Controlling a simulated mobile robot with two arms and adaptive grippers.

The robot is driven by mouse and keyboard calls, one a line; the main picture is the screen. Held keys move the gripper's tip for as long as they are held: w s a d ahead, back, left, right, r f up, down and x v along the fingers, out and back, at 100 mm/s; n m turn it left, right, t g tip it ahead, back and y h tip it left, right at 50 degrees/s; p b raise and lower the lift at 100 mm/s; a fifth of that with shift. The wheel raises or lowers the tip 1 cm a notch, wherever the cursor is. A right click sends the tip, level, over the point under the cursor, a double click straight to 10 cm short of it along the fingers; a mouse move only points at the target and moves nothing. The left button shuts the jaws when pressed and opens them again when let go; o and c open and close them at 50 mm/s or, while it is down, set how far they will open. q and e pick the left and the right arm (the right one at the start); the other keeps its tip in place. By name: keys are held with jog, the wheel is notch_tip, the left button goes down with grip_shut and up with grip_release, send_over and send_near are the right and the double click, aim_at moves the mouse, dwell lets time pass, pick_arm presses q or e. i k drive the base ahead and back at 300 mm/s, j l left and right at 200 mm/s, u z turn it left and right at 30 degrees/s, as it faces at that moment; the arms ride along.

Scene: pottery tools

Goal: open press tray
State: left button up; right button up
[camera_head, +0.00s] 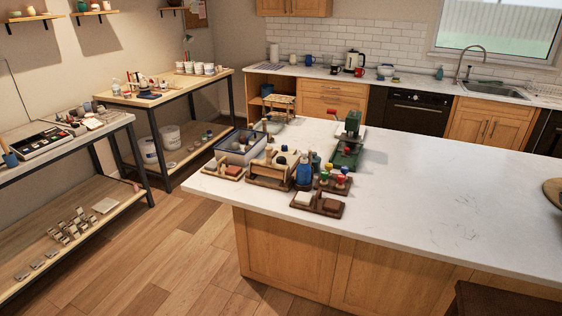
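A green machine with a red-tipped crank (352,124) stands on the white island counter, and it looks like the press. A flat green base or tray (345,158) lies at its foot. From here I cannot tell whether a tray is open or shut. Neither of my grippers is in view.
Left of the press are a blue-edged bin (240,147), a wooden tool caddy (270,178), a blue bottle (304,172) and a wooden tray of sponges (318,205). The right of the white island (450,195) is mostly clear. Work tables (165,98) stand at left.

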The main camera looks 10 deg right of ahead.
aim_at(347, 149)
jog(key=u, duration=0.15)
jog(key=j+z, duration=0.15)
jog(key=j, duration=0.25)
jog(key=i+l+z, duration=0.15)
jog(key=i+l, duration=0.25)
jog(key=i+l+z, duration=0.2)
jog(key=i, duration=0.4)
jog(key=i+l+z, duration=0.15)
jog(key=i+l, duration=0.2)
jog(key=i, duration=0.15)
